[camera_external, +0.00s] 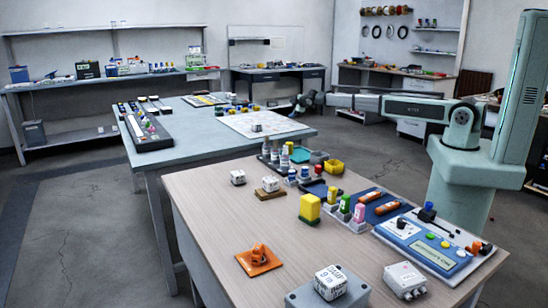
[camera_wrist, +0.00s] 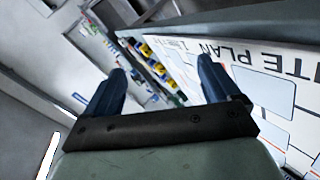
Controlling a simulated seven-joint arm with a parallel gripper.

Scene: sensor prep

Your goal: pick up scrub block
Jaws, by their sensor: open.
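A yellow upright block (camera_external: 310,208), which looks like the scrub block, stands on the near wooden table, right of its middle. My gripper (camera_external: 301,101) is far behind it, at the end of my outstretched arm, near the far grey table's right end. In the wrist view my gripper (camera_wrist: 163,78) shows two dark blue fingers spread wide with nothing between them. The yellow block cannot be made out in the wrist view.
Small bottles (camera_external: 345,205) stand close right of the block, beside a blue mat with orange tools (camera_external: 384,208). A white plan board (camera_wrist: 265,60) fills the wrist view's right. The table's left front is clear.

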